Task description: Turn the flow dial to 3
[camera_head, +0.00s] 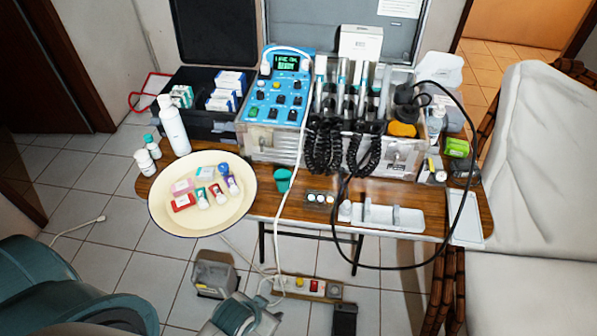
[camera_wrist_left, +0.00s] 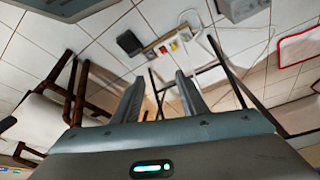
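The blue control unit (camera_head: 277,88) stands at the back of the table, with a lit green display (camera_head: 287,63) and several small dark knobs (camera_head: 276,100) on its sloping face. The flow dial is presumably among these knobs, but their labels and settings are too small to read. My left gripper (camera_head: 240,312) is low at the bottom of the head view, in front of the table and well away from the unit. In the left wrist view the left gripper (camera_wrist_left: 160,85) has its two fingers apart with nothing between them. My right gripper is not in view.
A cream tray (camera_head: 160,211) with small bottles and boxes stands at the table's front left. Black coiled cords (camera_head: 325,145) hang right of the unit. A white bottle (camera_head: 173,126) stands left of it. A power strip (camera_head: 308,287) lies on the floor.

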